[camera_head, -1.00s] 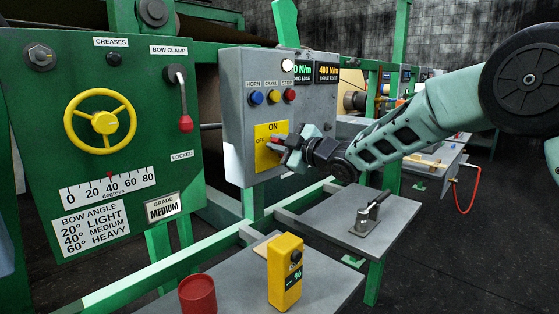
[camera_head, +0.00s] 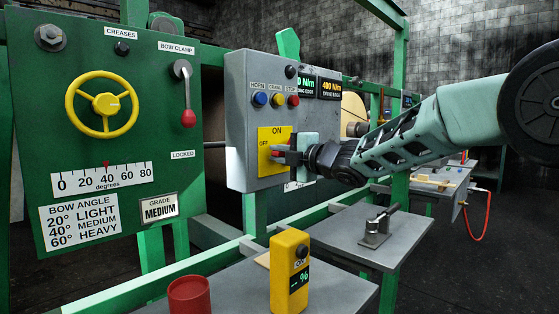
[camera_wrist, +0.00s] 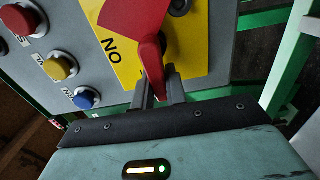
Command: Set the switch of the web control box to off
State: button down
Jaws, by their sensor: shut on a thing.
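The web control box (camera_head: 238,110) is a grey box in the middle of the head view, with a yellow switch plate (camera_head: 272,165) marked ON at the top and OFF at the left. The red switch handle (camera_wrist: 138,30) shows large in the wrist view, in front of the yellow plate (camera_wrist: 112,62). My gripper (camera_head: 284,155) is at the plate, shut on the red handle, with its fingers (camera_wrist: 160,92) either side of the handle's narrow end. In the head view my gripper covers much of the handle, so its exact setting is hard to tell.
Blue, yellow and red buttons (camera_head: 276,99) sit above the plate, close to my gripper. A green panel with a yellow handwheel (camera_head: 102,104) stands at the left. Below are a yellow meter (camera_head: 289,275), a red cup (camera_head: 189,295) and a clamp (camera_head: 375,228) on grey tables.

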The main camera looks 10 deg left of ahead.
jog(key=shift+f, duration=0.15)
dwell(0.3)
jog(key=c, duration=1.4)
grip_release()
jog(key=shift+c, duration=0.2)
jog(key=shift+d, duration=0.1)
jog(key=v, duration=1.7)
jog(key=shift+b, duration=0.4)
jog(key=shift+s+d, duration=0.1)
jog(key=shift+s, duration=0.1)
